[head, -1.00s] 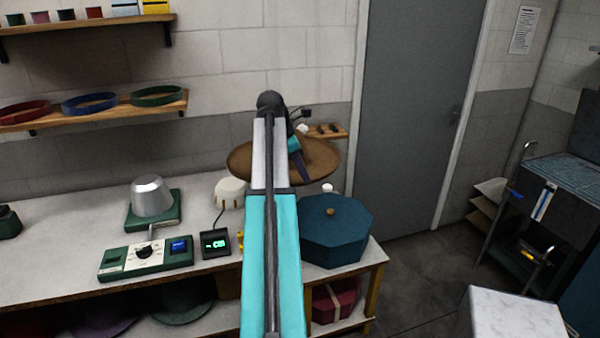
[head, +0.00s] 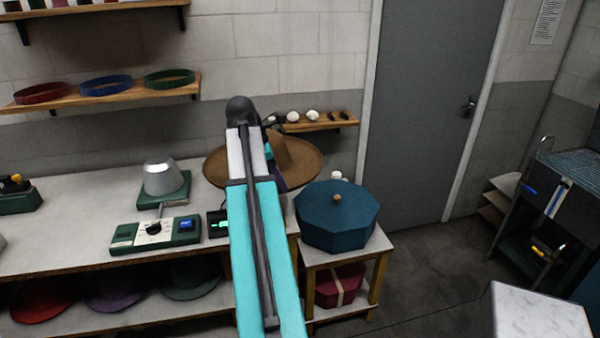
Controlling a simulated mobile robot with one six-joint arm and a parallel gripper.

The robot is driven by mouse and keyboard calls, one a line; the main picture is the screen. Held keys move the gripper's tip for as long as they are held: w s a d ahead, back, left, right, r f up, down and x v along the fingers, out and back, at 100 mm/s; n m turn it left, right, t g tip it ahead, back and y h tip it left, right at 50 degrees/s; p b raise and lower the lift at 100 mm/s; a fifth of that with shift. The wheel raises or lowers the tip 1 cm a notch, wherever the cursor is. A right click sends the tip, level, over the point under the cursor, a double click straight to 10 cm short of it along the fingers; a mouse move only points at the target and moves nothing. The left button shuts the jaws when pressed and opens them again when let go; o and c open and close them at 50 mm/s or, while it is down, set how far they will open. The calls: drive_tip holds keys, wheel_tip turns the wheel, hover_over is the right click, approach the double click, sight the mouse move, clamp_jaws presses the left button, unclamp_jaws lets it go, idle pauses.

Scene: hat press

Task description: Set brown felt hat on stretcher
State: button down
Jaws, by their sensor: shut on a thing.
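The brown felt hat (head: 302,158) is held in the air above the right part of the workbench, brim roughly level and crown up. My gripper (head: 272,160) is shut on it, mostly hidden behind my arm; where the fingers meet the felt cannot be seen. The stretcher, a silver metal block (head: 162,177) on a green base (head: 180,190), stands on the bench to the left of the hat, bare. Its green control box (head: 157,235) with a dial and blue switch is in front of it.
A teal octagonal box (head: 337,216) stands on a side stand right of the bench. A small black unit with a green display (head: 217,224) sits by the control box. Colored bands lie on the wall shelf (head: 110,93).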

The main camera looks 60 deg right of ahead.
drive_tip(key=w+a+f+n+b, duration=0.1)
drive_tip(key=w+a+f, duration=0.4)
drive_tip(key=w+a, duration=0.5)
drive_tip(key=w+a+f+n+b, duration=0.1)
drive_tip(key=w+a+f, duration=0.5)
drive_tip(key=a, duration=2)
drive_tip(key=w+a+f+n+h+b, duration=0.1)
drive_tip(key=w+a+f, duration=0.4)
drive_tip(key=w+a, duration=1.1)
drive_tip(key=a+b, duration=0.1)
drive_tip(key=a, duration=0.1)
drive_tip(key=shift+a+f+t+b, duration=0.15)
drive_tip(key=shift+a+t+b, duration=0.2)
drive_tip(key=shift+t+b, duration=0.05)
